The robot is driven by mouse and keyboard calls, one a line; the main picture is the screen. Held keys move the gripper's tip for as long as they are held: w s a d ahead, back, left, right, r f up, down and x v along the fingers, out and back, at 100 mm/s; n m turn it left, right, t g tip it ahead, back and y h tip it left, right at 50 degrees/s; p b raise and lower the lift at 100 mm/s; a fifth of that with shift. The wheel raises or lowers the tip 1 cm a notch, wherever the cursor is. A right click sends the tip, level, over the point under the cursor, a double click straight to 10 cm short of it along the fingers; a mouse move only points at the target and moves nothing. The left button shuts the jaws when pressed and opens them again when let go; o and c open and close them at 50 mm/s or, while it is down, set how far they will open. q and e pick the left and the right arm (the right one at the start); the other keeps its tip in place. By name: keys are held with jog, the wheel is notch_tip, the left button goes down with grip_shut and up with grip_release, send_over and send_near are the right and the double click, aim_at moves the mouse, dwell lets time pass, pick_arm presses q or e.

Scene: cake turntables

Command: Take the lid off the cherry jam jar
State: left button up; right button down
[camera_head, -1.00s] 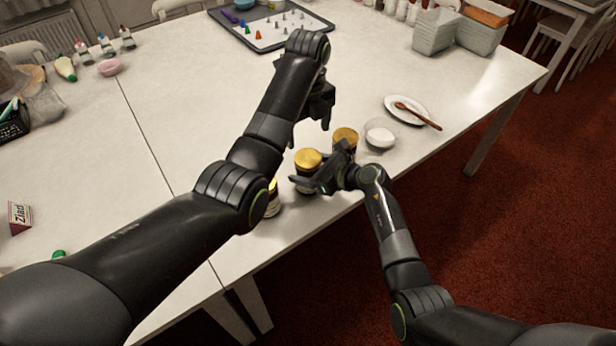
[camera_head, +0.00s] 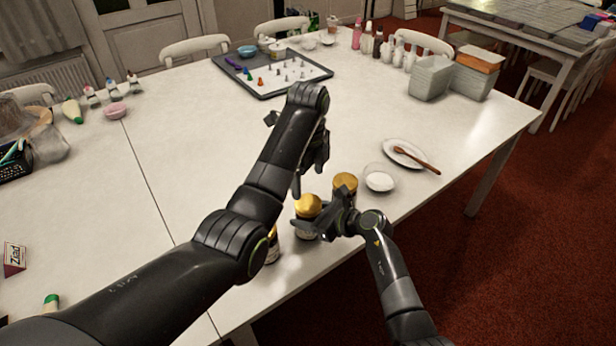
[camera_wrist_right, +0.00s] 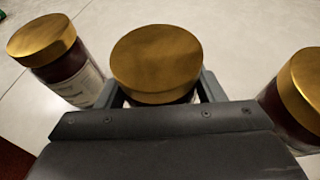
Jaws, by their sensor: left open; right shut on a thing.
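Three jars with gold lids stand near the table's front edge. My right gripper (camera_head: 325,218) is shut on the middle jar (camera_wrist_right: 155,60), with a finger on each side just below its lid (camera_head: 307,204). That jar stands upright, its body mostly hidden by the gripper. Another jar (camera_head: 345,184) is behind it to the right, and a third (camera_head: 271,247) is partly behind my left arm. The outer jars flank the held one in the right wrist view. No label is readable, so I cannot tell which is cherry. My left gripper (camera_head: 308,180) is open and empty, close above and behind the held jar.
A glass bowl of white stuff (camera_head: 379,178) and a plate (camera_head: 405,152) with a wooden spoon (camera_head: 416,159) are right of the jars. A tray (camera_head: 262,92) of small nozzles lies at the back. The table's middle is clear.

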aim_at(308, 204)
pick_arm(q)
notch_tip(308, 204, down, 8)
jog(key=shift+r, duration=0.1)
dwell(0.4)
jog(key=c, duration=1)
jog(key=n, duration=0.5)
jog(key=shift+n, duration=0.3)
jog(key=n, duration=0.4)
jog(key=o, duration=1.1)
jog(key=shift+c, duration=0.2)
jog(key=shift+s, duration=0.1)
